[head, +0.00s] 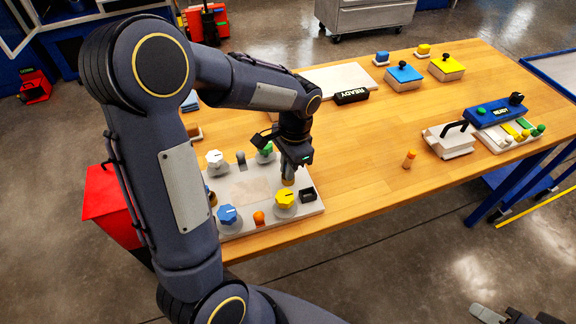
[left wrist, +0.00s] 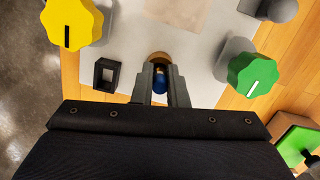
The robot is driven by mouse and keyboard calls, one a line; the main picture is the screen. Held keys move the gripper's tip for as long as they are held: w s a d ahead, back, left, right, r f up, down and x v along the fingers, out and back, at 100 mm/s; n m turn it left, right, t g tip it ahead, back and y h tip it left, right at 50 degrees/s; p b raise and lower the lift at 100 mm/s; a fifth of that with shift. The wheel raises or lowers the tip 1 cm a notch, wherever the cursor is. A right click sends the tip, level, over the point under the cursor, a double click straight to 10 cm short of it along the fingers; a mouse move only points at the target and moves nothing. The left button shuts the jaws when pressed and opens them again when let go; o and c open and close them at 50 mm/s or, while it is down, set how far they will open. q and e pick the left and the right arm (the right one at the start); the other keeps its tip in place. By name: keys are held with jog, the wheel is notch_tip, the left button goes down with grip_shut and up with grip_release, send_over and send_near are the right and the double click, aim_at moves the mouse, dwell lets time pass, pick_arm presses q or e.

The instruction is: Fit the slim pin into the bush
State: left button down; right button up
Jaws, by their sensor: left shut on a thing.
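My left gripper (head: 288,172) points down over the right part of the pale board (head: 233,181). In the left wrist view its fingers (left wrist: 160,88) are shut on a slim, dark blue pin (left wrist: 160,80). A brass-coloured round piece (left wrist: 160,56), apparently the bush, shows just beyond the pin. It also shows below the fingertips in the head view (head: 288,182). The pin's lower end is hidden, so I cannot tell whether it is in the bush, touching it or above it. My right gripper (head: 505,314) is partly visible at the bottom right edge.
Around the left gripper stand a yellow knob (head: 285,197), a green knob (head: 266,149), a blue knob (head: 227,213) and a small black frame (head: 308,195). An orange cylinder (head: 409,159) stands on the table to the right. The wooden table between is clear.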

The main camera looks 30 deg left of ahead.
pick_arm(q)
jog(key=shift+f, duration=0.1)
jog(key=shift+s+f+b, duration=0.2)
jog(key=shift+f+b, duration=0.25)
jog(key=shift+f, duration=0.1)
jog(key=c, duration=1.4)
grip_release()
jog(key=shift+f, duration=0.1)
jog(key=shift+c, duration=0.2)
notch_tip(320, 180, up, 13)
jog(key=w+p, duration=0.1)
jog(key=w, duration=0.1)
jog(key=s+d+f+n+t+h, duration=0.1)
jog(key=s+d+n+t+h, duration=0.1)
jog(key=s, duration=0.7)
jog(key=s+d+n+t+h, duration=0.2)
jog(key=s+n+t, duration=0.2)
jog(key=s, duration=0.5)
jog(key=shift+s+f+n+t+h, duration=0.3)
jog(key=shift+f+n+t, duration=0.1)
jog(key=shift+n, duration=0.5)
jog(key=shift+d, duration=0.1)
